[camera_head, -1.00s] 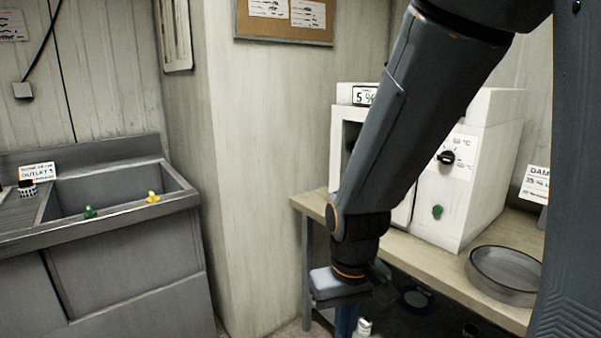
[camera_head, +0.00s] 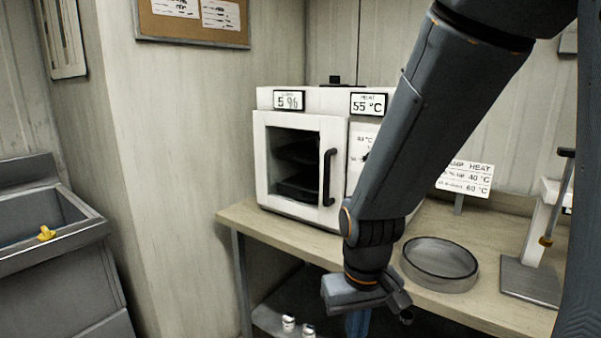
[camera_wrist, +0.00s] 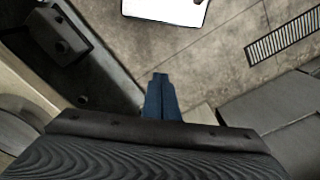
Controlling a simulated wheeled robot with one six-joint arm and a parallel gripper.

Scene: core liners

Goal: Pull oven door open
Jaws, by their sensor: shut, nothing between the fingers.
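The oven (camera_head: 265,150) is a white box on the wooden bench in the head view. Its door has a dark window (camera_head: 296,165) and a black vertical handle (camera_head: 328,177) on the right side. The door looks closed. My gripper (camera_head: 358,322) hangs in front of the bench edge, lower than the handle and to its right, apart from the oven. Its blue fingers are together and empty in the wrist view (camera_wrist: 160,80), over the floor. The oven does not clearly show in the wrist view. My arm hides part of the oven's control panel.
The wooden bench (camera_head: 240,214) carries a round metal pan (camera_head: 440,262) and a stand (camera_head: 531,280) at right. Small white containers (camera_head: 289,323) sit on the lower shelf. A sink (camera_head: 40,215) stands at left.

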